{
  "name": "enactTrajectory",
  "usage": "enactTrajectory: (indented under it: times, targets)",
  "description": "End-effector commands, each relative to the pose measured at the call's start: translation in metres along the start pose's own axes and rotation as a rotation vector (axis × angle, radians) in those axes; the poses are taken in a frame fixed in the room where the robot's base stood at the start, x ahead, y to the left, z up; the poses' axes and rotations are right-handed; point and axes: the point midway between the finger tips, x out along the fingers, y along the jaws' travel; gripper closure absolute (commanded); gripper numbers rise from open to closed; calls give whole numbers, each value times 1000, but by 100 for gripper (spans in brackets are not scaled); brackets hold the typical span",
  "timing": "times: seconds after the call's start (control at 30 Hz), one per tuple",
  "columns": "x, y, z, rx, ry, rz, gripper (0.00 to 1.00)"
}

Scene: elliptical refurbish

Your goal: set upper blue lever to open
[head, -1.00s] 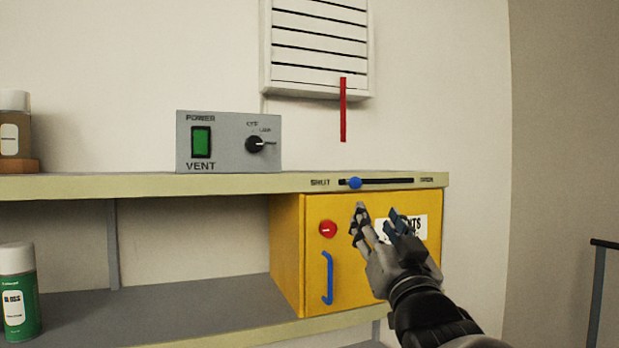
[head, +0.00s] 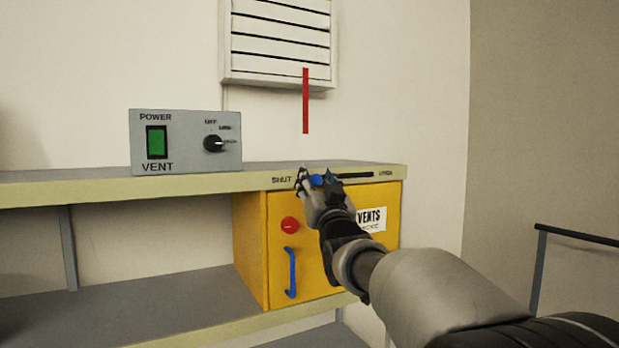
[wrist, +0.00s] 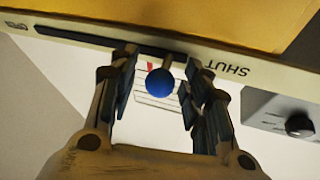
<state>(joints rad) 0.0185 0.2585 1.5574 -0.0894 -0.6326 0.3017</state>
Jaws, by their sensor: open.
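The upper blue lever is a round blue knob (head: 317,180) on a dark slot (head: 345,175) in the shelf's front edge. It sits near the slot's SHUT end, with the OPEN label at the other end, on the right in the head view. My gripper (head: 317,178) is at the knob with its fingers apart. In the wrist view, the blue knob (wrist: 160,82) lies between the two open fingers of my gripper (wrist: 155,85), with a visible gap on both sides.
Below the shelf (head: 60,187) is a yellow cabinet (head: 250,250) with a red button (head: 290,225) and a lower blue handle (head: 291,272). A grey VENT box (head: 185,155) stands on the shelf. A red strip (head: 305,100) hangs from the wall vent (head: 280,45).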

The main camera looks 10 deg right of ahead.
Motion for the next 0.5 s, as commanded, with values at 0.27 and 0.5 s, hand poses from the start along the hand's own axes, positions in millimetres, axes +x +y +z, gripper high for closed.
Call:
enactTrajectory:
  times: [0.27,0.5]
  targets:
    - [1,0,0,0,0,0,57]
    - [1,0,0,0,0,0,73]
